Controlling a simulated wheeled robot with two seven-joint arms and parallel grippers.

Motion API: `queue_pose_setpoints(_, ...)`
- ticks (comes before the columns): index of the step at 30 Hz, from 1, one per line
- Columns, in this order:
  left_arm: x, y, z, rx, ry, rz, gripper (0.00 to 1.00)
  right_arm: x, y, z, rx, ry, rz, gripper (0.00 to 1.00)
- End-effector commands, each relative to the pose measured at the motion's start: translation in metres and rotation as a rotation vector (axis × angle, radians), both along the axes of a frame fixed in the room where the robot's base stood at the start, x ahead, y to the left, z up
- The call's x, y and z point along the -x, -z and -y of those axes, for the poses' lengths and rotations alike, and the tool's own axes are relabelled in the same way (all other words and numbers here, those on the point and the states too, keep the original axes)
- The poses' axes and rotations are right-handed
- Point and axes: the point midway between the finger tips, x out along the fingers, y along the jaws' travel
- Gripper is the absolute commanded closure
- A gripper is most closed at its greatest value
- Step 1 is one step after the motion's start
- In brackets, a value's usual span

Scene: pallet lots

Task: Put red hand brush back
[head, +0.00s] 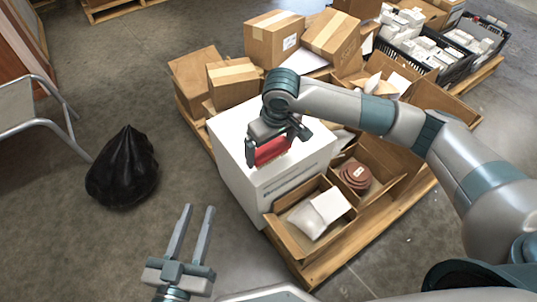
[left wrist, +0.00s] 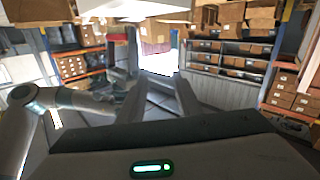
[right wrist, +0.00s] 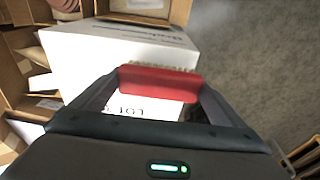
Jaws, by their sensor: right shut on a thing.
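The red hand brush (head: 270,151) is held in my right gripper (head: 276,148), over the top of a large white box (head: 237,165). In the right wrist view the red brush (right wrist: 160,82) lies across between the two fingers, with pale bristles along its far side. I cannot tell whether the brush touches the box top. A white label with dark printing (right wrist: 135,106) shows just below the brush there. My left gripper (head: 199,208) is open and empty, low over the floor in front of the white box.
The pallet (head: 364,235) carries open cartons, one with white packets, one with reddish-brown discs (head: 355,175). Closed cartons (head: 273,38) and black crates (head: 430,58) stand behind. A black bag (head: 123,170) and a metal-framed chair (head: 35,108) are at left. Floor between is clear.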

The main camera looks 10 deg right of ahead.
Motion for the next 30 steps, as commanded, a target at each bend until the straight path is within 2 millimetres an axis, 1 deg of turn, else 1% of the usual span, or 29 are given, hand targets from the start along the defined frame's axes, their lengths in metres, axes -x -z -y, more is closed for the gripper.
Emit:
queue_pose_setpoints(1, 0.000, -0.002, 0.001, 0.004, 0.001, 0.013, 0.69, -0.007, 0.005, -0.001, 0.000, 0.002, -0.001, 0.31)
queue_pose_setpoints(3, 0.000, -0.005, 0.001, 0.009, 0.000, 0.028, 0.69, -0.014, 0.008, -0.001, 0.000, 0.001, 0.000, 0.31)
queue_pose_setpoints(6, 0.000, -0.008, 0.002, 0.013, 0.000, 0.038, 0.69, -0.019, 0.011, -0.001, -0.001, 0.001, 0.001, 0.31)
queue_pose_setpoints(17, 0.000, -0.009, 0.002, 0.014, 0.000, 0.041, 0.69, -0.020, 0.013, -0.001, 0.000, 0.000, 0.001, 0.31)
queue_pose_setpoints(20, 0.000, -0.010, 0.002, 0.016, -0.001, 0.050, 0.69, -0.019, 0.020, -0.001, -0.001, 0.000, -0.001, 0.31)
queue_pose_setpoints(24, 0.001, -0.015, 0.002, 0.026, -0.002, 0.078, 0.69, -0.019, 0.038, -0.001, 0.000, 0.002, -0.003, 0.31)
queue_pose_setpoints(27, 0.001, -0.021, 0.003, 0.037, -0.003, 0.105, 0.69, -0.019, 0.048, -0.001, 0.000, 0.000, -0.001, 0.31)
queue_pose_setpoints(30, 0.002, -0.025, 0.003, 0.043, -0.003, 0.122, 0.69, -0.019, 0.052, -0.001, 0.000, 0.000, 0.000, 0.31)
